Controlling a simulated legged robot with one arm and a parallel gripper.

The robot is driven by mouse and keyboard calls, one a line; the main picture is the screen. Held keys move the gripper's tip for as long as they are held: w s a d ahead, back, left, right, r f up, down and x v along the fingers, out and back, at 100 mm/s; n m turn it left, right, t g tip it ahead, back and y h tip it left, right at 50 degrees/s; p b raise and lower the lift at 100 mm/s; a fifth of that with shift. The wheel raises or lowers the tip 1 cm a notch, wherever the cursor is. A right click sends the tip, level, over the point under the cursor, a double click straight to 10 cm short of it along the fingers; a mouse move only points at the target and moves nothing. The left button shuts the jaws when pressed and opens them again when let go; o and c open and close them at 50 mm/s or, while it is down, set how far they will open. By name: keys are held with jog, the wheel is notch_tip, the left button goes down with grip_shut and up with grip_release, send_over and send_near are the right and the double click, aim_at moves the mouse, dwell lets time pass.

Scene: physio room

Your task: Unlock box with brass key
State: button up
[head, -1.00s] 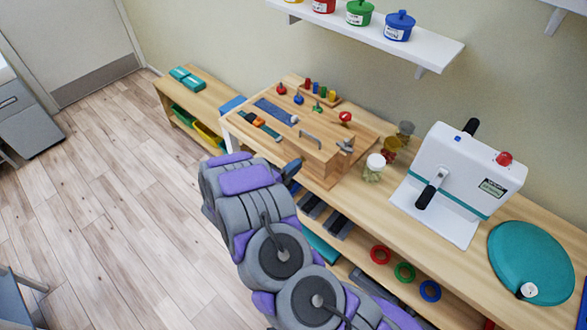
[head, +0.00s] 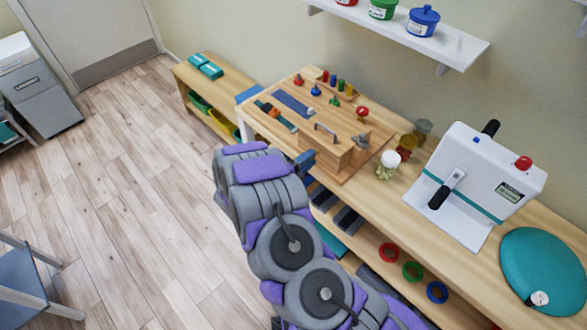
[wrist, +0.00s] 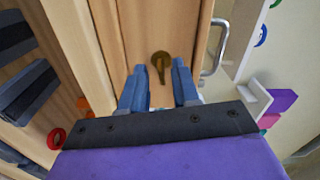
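The wooden activity box (head: 328,152) stands on the wooden bench, with latches, knobs and a metal handle on it. In the wrist view, its wooden front (wrist: 118,30) is straight ahead. A brass key (wrist: 160,66) shows against this front, with a rounded top and a narrow part hanging down. I cannot tell how deep it sits in a lock. My gripper (wrist: 160,84) is open, one finger on each side of the key's lower part, with visible gaps. In the head view, my gripper (head: 304,161) is at the box's front left, and my arm hides the key there.
A white machine with a black-handled crank (head: 478,185) and a teal disc (head: 542,270) stand on the bench at right. Jars (head: 389,163) stand beside the box. Coloured rings (head: 412,271) lie on the lower shelf. The floor at left is clear up to a chair (head: 35,285).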

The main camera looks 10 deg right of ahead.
jog(key=p+v, duration=0.2)
jog(key=v, duration=1.5)
jog(key=shift+a, duration=0.1)
